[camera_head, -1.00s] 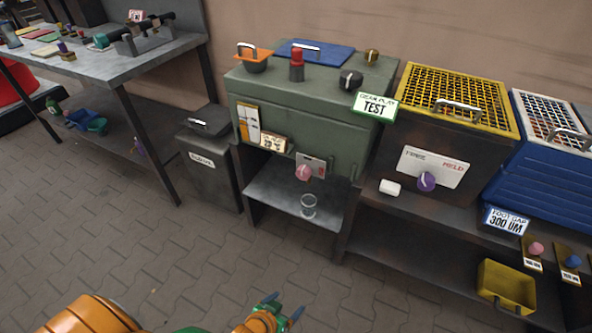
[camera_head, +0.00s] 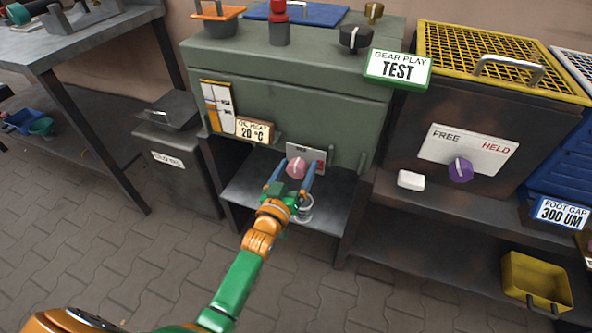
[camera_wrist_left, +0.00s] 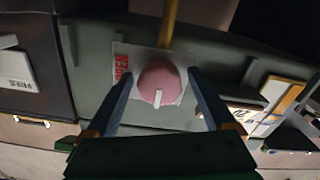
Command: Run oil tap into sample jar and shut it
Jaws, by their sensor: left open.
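The oil tap is a pink round knob (camera_head: 296,168) with a white mark, on a small white plate (camera_head: 318,158) on the green cabinet's front. The clear sample jar (camera_head: 305,208) stands on the grey shelf below it, partly hidden by my left gripper. My left gripper (camera_head: 291,178) is open, with its blue fingers on either side of the knob. In the left wrist view, the knob (camera_wrist_left: 159,83) sits between the two fingers, with gaps visible on both sides. My right gripper is out of view.
The green cabinet (camera_head: 285,95) carries a "TEST" sign (camera_head: 397,68) and an "OIL HEAT 20 °C" label (camera_head: 254,130). To the right are a purple knob (camera_head: 460,169) on a "FREE/HELD" plate, a white block (camera_head: 411,180) and a yellow bin (camera_head: 537,280). A lidded bin (camera_head: 178,165) stands left.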

